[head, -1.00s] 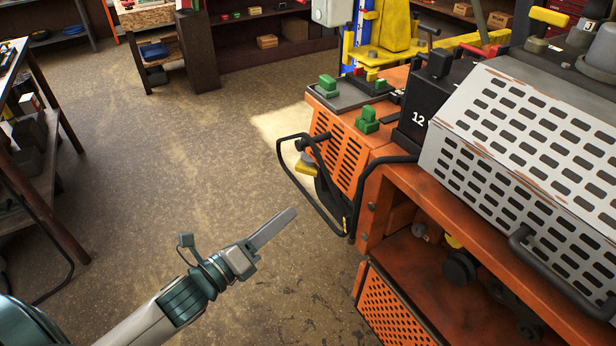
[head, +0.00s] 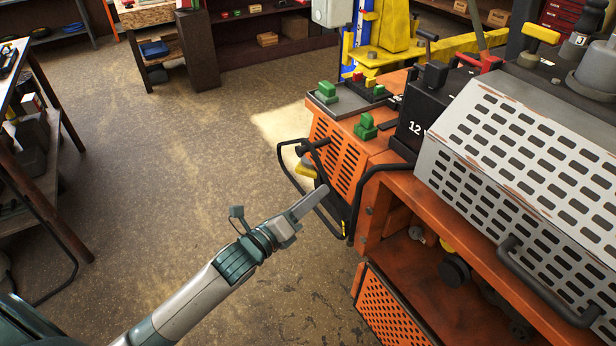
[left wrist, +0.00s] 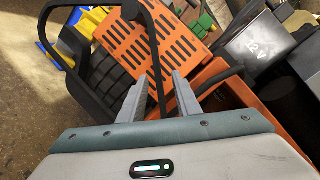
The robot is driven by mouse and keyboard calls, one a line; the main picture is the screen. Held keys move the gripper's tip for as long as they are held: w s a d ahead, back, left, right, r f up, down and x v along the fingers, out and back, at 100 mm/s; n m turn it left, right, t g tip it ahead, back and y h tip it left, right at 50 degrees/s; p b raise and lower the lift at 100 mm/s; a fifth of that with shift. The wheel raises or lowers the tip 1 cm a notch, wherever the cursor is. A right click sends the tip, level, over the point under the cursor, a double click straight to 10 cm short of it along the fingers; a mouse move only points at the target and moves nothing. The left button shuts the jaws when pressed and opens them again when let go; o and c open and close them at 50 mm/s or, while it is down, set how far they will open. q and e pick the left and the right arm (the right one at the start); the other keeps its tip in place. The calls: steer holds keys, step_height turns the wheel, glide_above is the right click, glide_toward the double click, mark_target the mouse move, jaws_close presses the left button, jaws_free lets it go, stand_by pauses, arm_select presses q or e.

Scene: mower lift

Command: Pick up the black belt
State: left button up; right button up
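The black belt (left wrist: 153,45) shows in the left wrist view as a dark band running down toward the gap between my fingers. In the head view the belt (head: 323,170) hangs at the front of the orange mower, partly hidden and hard to part from the black bars. My left gripper (head: 318,195) is at the mower's front, beside the hanging band. In the left wrist view my left gripper (left wrist: 158,98) has its two grey fingers apart, with the band's lower part between or just behind them. I cannot tell whether they touch it. My right gripper is not in view.
A black tube guard (head: 290,172) juts out from the slotted orange panel (head: 338,158), close to my fingers. A black 12 V box (head: 415,130) and perforated grey cover (head: 520,140) stand right. The floor (head: 180,150) to the left is clear.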

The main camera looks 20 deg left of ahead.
mark_target(328, 182)
arm_select(q)
steer(key=shift+w+d, duration=0.25)
steer(key=shift+w, duration=0.3)
steer(key=shift+w+d+p, duration=0.1)
steer(key=shift+w+p, duration=0.3)
steer(key=p+x, duration=0.1)
steer(key=x, duration=0.2)
steer(key=shift+w+p, duration=0.3)
steer(key=shift+w, duration=0.1)
steer(key=shift+w+d+f, duration=0.15)
steer(key=shift+w, duration=0.15)
jaws_close()
